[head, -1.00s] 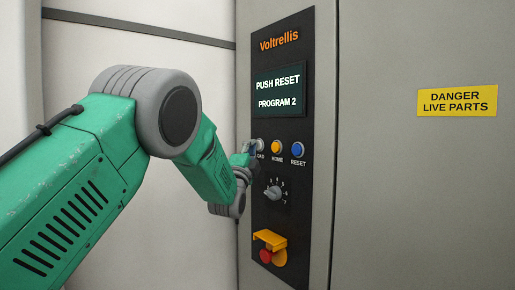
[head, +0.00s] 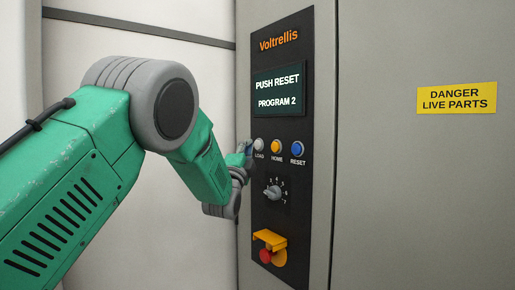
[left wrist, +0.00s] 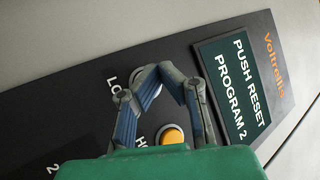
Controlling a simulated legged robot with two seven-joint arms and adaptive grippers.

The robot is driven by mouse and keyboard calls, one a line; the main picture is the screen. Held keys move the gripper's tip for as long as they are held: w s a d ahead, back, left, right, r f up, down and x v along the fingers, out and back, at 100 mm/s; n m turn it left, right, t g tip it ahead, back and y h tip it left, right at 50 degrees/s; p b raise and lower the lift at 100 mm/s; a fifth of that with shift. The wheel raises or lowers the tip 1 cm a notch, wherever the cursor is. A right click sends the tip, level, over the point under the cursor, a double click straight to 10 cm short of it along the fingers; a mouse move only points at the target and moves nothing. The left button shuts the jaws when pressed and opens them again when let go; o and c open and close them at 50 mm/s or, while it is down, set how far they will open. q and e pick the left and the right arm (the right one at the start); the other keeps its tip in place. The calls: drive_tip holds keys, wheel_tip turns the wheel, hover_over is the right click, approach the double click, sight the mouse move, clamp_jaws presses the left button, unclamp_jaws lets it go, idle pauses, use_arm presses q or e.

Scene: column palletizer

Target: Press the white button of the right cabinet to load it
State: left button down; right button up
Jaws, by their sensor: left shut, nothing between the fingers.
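The white button (head: 259,145), labelled LOAD, is on the black control panel (head: 262,100) of the cabinet. My left gripper (head: 248,150) is at the panel's left edge, just left of the white button in the head view. In the left wrist view the shut, empty fingertips (left wrist: 158,72) overlap the white button (left wrist: 146,80) and hide part of it. A small gap shows between fingers and button in the head view. The screen (head: 278,92) reads PUSH RESET, PROGRAM 2. My right gripper is not in view.
A yellow HOME button (head: 277,147) and a blue RESET button (head: 297,149) sit right of the white one. Below are a rotary knob (head: 273,192) and a red stop button (head: 266,256) under a yellow guard (head: 269,239). A danger sign (head: 457,98) is on the grey door.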

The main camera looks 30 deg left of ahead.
use_arm(q)
drive_tip(key=shift+s, duration=0.1)
drive_tip(key=shift+s+a+b, duration=0.3)
drive_tip(key=shift+s+a, duration=0.05)
drive_tip(key=shift+s, duration=0.4)
drive_tip(key=shift+s+a+b, duration=0.25)
drive_tip(key=shift+s+a, duration=0.05)
drive_tip(key=shift+s, duration=0.45)
drive_tip(key=shift+s+a+b, duration=0.3)
drive_tip(key=shift+s+a, duration=0.05)
drive_tip(key=shift+s, duration=0.4)
